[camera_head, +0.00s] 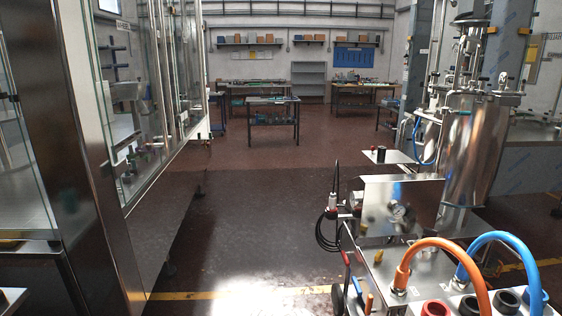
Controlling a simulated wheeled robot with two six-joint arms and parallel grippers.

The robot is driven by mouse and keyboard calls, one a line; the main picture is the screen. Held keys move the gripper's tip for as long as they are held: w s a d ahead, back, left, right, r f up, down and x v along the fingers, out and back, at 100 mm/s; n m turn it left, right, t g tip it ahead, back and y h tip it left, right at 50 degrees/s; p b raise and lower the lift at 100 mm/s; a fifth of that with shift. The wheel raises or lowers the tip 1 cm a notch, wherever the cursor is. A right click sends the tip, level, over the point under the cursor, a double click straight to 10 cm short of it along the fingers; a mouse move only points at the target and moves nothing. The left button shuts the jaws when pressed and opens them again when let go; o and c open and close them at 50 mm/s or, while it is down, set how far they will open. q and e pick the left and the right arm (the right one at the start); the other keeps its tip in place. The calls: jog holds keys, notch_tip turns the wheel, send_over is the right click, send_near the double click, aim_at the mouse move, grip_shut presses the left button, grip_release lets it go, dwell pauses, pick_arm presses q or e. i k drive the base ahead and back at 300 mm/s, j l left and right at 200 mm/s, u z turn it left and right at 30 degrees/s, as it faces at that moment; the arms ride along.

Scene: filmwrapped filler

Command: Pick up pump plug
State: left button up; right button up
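A steel pump unit with a gauge (399,212) stands at the lower right. A black cable (323,236) hangs in a loop at its left side, and a thin black length rises above it. A small white and red fitting (333,201) sits beside the cable. I cannot tell which of these small parts is the pump plug. Neither of my grippers is in view.
A glass-walled steel machine (110,170) fills the left. A steel tank (470,150) stands at the right. An orange hose (440,243) and a blue hose (515,245) arch at lower right. Workbenches (272,100) stand far back. The middle floor is clear.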

aim_at(332, 208)
jog(key=z, duration=1.55)
jog(key=i+j, duration=0.15)
jog(key=j, duration=0.25)
jog(key=i+j, duration=0.2)
jog(key=j, duration=0.2)
jog(key=i+j, duration=0.15)
jog(key=j, duration=0.25)
jog(key=i+j, duration=0.2)
jog(key=j, duration=0.15)
jog(key=i+j, duration=0.15)
jog(key=j, duration=0.25)
jog(key=i+j, duration=0.2)
jog(key=j, duration=0.2)
jog(key=i+j, duration=0.15)
jog(key=j, duration=0.25)
jog(key=i+j, duration=0.2)
jog(key=j, duration=0.2)
